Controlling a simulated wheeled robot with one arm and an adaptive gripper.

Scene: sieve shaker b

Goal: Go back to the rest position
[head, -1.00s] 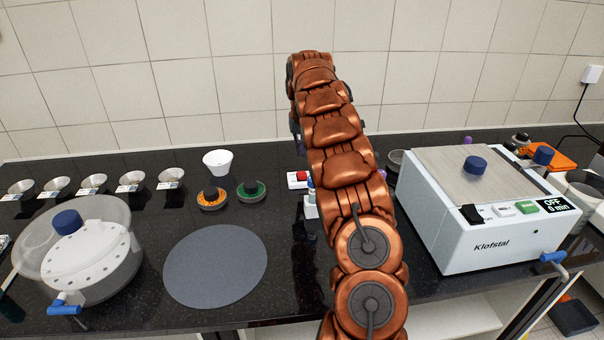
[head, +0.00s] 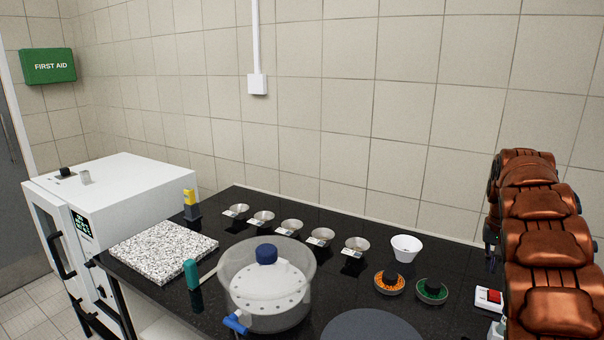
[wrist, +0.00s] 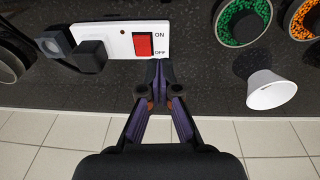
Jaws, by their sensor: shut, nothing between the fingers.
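My gripper (wrist: 160,88) shows in the wrist view with its purple fingers closed together and nothing between them. Its tips are just beside a white switch box (wrist: 118,42) with a red ON/OFF switch (wrist: 143,44); I cannot tell whether they touch it. The switch box also shows in the head view (head: 487,299), at the right beside my copper arm.
A white oven (head: 125,185) stands at the left.

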